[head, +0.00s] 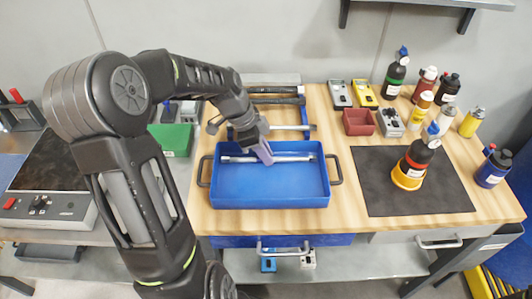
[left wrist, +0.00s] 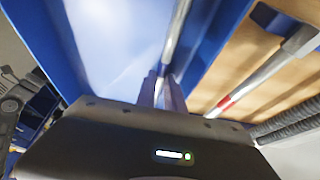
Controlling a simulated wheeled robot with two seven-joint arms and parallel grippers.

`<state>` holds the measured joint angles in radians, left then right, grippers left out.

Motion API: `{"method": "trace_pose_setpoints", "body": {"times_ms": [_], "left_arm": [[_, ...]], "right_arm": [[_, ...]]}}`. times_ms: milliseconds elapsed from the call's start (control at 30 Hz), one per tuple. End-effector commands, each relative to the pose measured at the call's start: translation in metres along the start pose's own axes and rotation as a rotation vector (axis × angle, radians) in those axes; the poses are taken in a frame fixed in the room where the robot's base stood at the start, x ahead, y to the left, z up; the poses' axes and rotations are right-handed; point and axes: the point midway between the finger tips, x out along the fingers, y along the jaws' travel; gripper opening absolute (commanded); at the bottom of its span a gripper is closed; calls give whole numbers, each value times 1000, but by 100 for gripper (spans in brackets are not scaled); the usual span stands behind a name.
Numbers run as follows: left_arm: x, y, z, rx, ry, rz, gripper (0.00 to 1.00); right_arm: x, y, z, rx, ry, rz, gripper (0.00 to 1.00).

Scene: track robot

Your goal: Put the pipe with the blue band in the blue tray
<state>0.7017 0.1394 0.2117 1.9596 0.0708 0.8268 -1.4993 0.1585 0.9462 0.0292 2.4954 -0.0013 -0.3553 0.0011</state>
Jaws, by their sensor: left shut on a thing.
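The blue tray (head: 270,196) sits on the wooden bench, with a handle at each end. A thin grey pipe (head: 293,158) is inside it, level and running left to right. My left gripper (head: 265,154) reaches down into the tray and is shut on this pipe. In the left wrist view the pipe (left wrist: 178,32) runs up from between the fingers (left wrist: 165,88), beside the tray wall (left wrist: 215,42). My right gripper is not in view.
A dark mat (head: 425,195) with a bottle (head: 415,160) is to the right. A green box (head: 172,139) is left of the tray.

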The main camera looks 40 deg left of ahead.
Motion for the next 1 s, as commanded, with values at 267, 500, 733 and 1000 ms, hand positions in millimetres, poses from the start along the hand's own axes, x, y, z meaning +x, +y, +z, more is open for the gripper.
{"method": "trace_pose_setpoints", "body": {"times_ms": [267, 500, 733, 1000], "left_arm": [[1, 0, 0, 0, 0, 0, 22], [-4, 0, -2, 0, 0, 0, 22], [-32, -1, 0, 0, 0, -5, 22], [-89, -1, -1, 1, 0, -5, 22]], "right_arm": [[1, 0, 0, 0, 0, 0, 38], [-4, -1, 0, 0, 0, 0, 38], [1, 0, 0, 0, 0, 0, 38], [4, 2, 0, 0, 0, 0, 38]]}}
